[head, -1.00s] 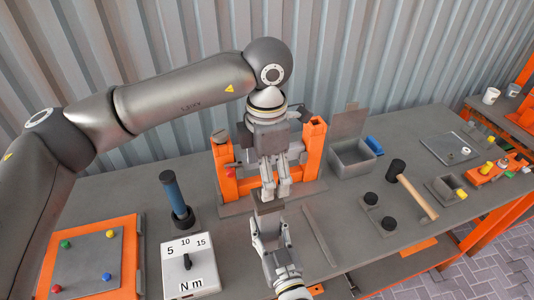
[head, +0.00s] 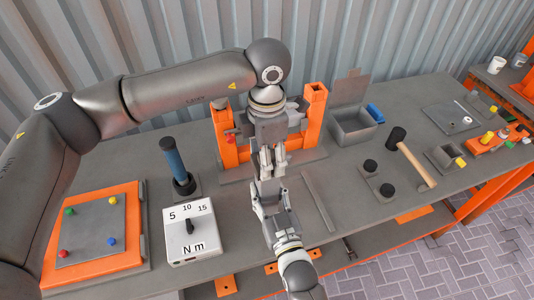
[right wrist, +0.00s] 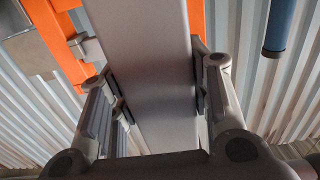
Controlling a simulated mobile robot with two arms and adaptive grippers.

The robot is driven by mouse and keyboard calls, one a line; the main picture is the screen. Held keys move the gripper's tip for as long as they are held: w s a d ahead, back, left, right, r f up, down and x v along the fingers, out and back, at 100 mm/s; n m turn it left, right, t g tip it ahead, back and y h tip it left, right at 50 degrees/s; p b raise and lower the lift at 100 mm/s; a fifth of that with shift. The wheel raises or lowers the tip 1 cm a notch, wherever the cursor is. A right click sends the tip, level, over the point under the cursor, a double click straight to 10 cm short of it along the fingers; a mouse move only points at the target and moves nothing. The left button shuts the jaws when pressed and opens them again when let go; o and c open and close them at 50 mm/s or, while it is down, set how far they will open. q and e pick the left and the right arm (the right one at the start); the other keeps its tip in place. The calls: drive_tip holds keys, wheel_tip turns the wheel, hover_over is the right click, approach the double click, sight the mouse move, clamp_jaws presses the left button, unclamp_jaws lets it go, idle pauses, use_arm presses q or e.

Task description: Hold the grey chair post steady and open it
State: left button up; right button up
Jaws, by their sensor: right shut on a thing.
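The grey chair post (right wrist: 163,75) fills the middle of the right wrist view as a broad, flat-faced grey bar. My right gripper (right wrist: 160,95) is shut on it, with a finger pad against each side. In the head view my right gripper (head: 271,192) reaches up from the bottom centre, and the post is mostly hidden there. My left gripper (head: 272,163) points down just above and behind the right one, its two fingers close together. I cannot tell whether its fingers hold the post's top.
An orange fixture (head: 314,116) stands close behind both grippers. A blue-handled tool (head: 174,160) and a torque box (head: 192,232) are at left. A lidded grey bin (head: 352,127), black knobs (head: 387,191) and a hammer (head: 415,165) are at right. A flat bar (head: 318,200) lies near the grippers.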

use_arm(q)
drive_tip(key=c, duration=0.5)
drive_tip(key=shift+r, duration=0.2)
idle(0.4)
drive_tip(key=shift+r, duration=0.95)
drive_tip(key=shift+r, duration=2)
use_arm(e)
drive_tip(key=o, duration=1.5)
drive_tip(key=shift+s, duration=0.1)
